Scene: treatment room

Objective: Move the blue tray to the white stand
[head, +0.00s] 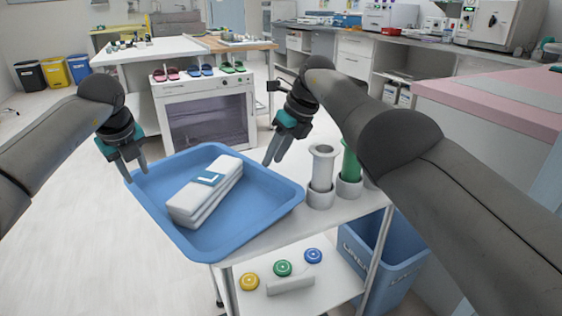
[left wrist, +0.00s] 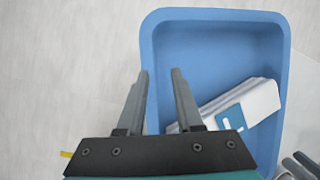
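The blue tray (head: 275,217) lies on the top of a white cart (head: 335,213). It holds a white folded pack with a blue label (head: 205,190). My left gripper (head: 136,174) is at the tray's left rim, its fingers apart. In the left wrist view, my left gripper (left wrist: 162,75) has one finger by the left wall of the tray (left wrist: 215,16) and the other over its inside. My right gripper (head: 272,162) is just beyond the tray's right far rim, with a small gap between its fingers. I cannot tell which thing is the white stand.
A white cylinder (head: 322,170) and a green one (head: 350,162) stand in holders right of the tray. A white glass-fronted cabinet (head: 205,110) bearing slippers stands behind. A blue bin (head: 395,255) is at the cart's right. The floor at left is clear.

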